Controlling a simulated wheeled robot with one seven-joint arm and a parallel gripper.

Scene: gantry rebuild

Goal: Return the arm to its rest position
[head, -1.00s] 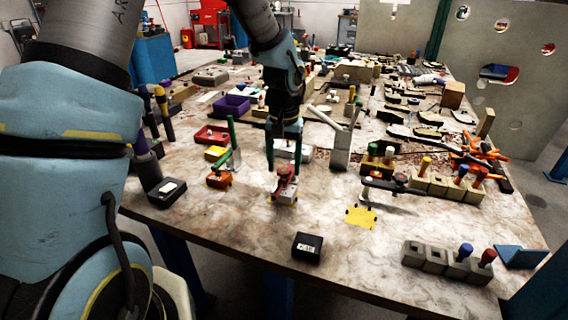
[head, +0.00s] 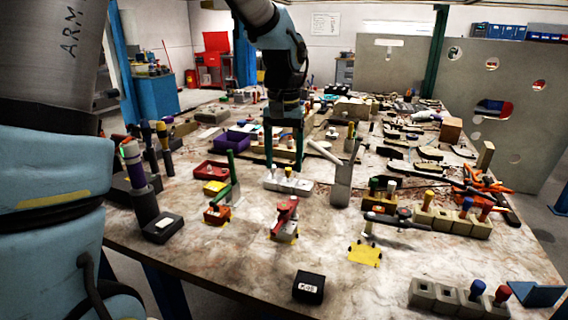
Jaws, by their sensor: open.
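My arm comes in from the upper left, and part of it fills the left side of the head view. My gripper (head: 284,168) points down over the middle of the table (head: 190,236), with its two fingers apart and nothing seen between them. A white block with several pegs (head: 288,181) stands just in front of the fingertips in the picture. I cannot tell how high the fingertips are above the table. A red clamp-like tool on a small block (head: 286,217) stands nearer, apart from my gripper.
Around the gripper stand a red tray (head: 209,171), a purple bin (head: 232,139), a grey upright holder (head: 342,184) and a black box (head: 308,287). Peg blocks (head: 450,222) and orange-handled tools (head: 487,187) crowd the right.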

